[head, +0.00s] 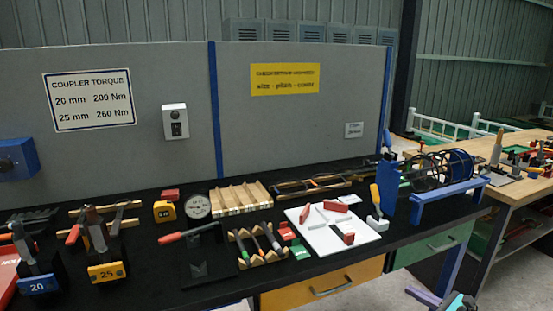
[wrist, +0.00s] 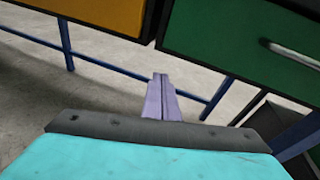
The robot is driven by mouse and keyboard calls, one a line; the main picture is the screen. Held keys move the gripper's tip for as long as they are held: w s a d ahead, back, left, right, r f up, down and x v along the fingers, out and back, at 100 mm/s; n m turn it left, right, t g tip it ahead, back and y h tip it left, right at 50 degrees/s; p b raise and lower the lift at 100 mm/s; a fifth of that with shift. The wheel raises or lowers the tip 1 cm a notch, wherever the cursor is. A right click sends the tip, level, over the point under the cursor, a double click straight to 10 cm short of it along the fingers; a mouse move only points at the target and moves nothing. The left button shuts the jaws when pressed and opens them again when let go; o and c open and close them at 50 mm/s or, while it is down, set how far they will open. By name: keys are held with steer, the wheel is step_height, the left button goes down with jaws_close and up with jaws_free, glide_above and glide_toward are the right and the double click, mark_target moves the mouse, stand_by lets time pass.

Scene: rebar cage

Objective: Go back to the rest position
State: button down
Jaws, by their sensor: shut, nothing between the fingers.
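My gripper (wrist: 160,80) has pale purple fingers, pressed together and empty in the wrist view. In the head view my gripper (head: 412,291) shows at the bottom right edge, low in front of the bench and below its green drawer (head: 432,246). The wrist view has the drawer fronts and blue bench legs ahead of the fingers, with floor between. The fingers look apart from everything. Most of my arm is out of view.
The black bench top (head: 170,270) carries couplers, tools, a white board (head: 335,247) and a blue stand with a cable reel (head: 450,190). A yellow drawer (head: 320,287) is beside the green one. A wooden table (head: 515,190) stands right. Bare floor (head: 400,285) lies around my gripper.

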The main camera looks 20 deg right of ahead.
steer(key=w+a+f+n+g+y+p, duration=0.1)
steer(key=w+a+f+n+g+y, duration=0.15)
steer(key=a+f, duration=0.5)
steer(key=w+a+f+n+g+y, duration=0.1)
steer(key=w+a+f+n+g, duration=0.25)
steer(key=a, duration=0.75)
steer(key=s+a+f+n+g+p, duration=0.1)
steer(key=a+f+n+g, duration=0.3)
steer(key=a, duration=0.4)
steer(key=s+a+f+n+g, duration=0.1)
steer(key=a+f+n, duration=0.2)
steer(key=a+f, duration=0.4)
steer(key=s+a+f+n+g+p, duration=0.1)
steer(key=s+a+f+n+g, duration=0.15)
steer(key=a, duration=0.25)
steer(key=s+a+f+n+g+h, duration=0.1)
steer(key=s+a+n, duration=0.2)
steer(key=a, duration=0.1)
steer(key=s+a+f+n+g+p, duration=0.1)
steer(key=s+a+f+n+g, duration=0.15)
steer(key=a, duration=0.25)
steer(key=s+a+f+n+g+h, duration=0.1)
steer(key=s+a+n+g+h, duration=0.1)
steer(key=s+n, duration=0.3)
steer(key=s+a+f+n+g+h+p, duration=0.1)
steer(key=s+a+f+n+h, duration=0.1)
steer(key=s+n+h, duration=0.2)
steer(key=shift+s+f+n+g, duration=0.3)
steer(key=shift+s+n, duration=0.8)
steer(key=shift+s, duration=1.2)
